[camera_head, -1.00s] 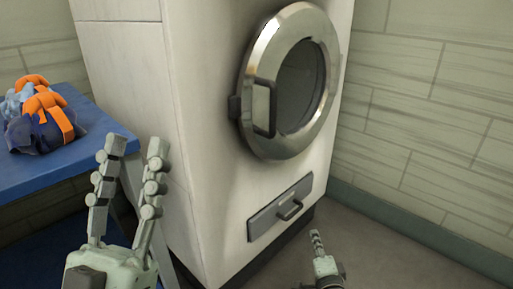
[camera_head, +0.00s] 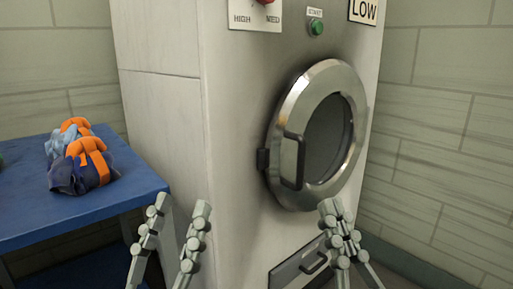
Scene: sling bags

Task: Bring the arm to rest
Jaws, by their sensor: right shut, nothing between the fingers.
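My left gripper (camera_head: 176,228) is open and empty, its fingers pointing up in front of the table corner and the machine's left edge. My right gripper (camera_head: 329,209) is shut and empty, in front of the lower part of the machine. It partly covers the drawer (camera_head: 288,270) below the round door. Both palms are below the picture edge.
A large white machine (camera_head: 235,120) has a shut round metal door (camera_head: 290,110) with a handle. Above are a green button (camera_head: 316,28) and a red knob. A blue table (camera_head: 60,218) at left bears blue and orange sling bags (camera_head: 85,167). Tiled walls stand behind.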

